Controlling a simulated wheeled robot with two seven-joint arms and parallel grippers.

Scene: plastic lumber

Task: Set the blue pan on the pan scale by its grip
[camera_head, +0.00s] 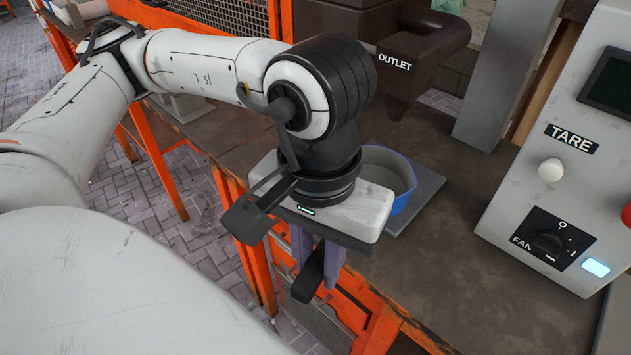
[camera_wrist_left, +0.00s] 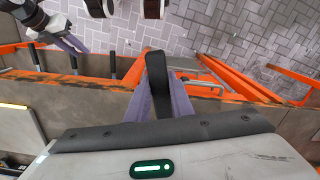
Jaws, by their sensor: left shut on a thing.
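The blue pan (camera_head: 404,201) is in the head view, partly hidden behind my left wrist. It appears level, over or on the flat grey plate of the pan scale (camera_head: 431,186); I cannot tell whether its base touches. My left gripper (camera_head: 318,277) is in front of the pan, pointing down, its purple fingers shut on the pan's black grip (camera_head: 309,274). The grip also shows between the fingers in the left wrist view (camera_wrist_left: 157,66). My right gripper (camera_wrist_left: 73,43) appears to be at the upper left of the wrist view, small, its opening unclear.
The brown outlet (camera_head: 395,66) overhangs behind the pan. A grey control box (camera_head: 567,165) with a TARE button and FAN knob stands at the right. The orange-framed bench's front edge runs below my left gripper. The brown bench top (camera_head: 450,270) between plate and control box is clear.

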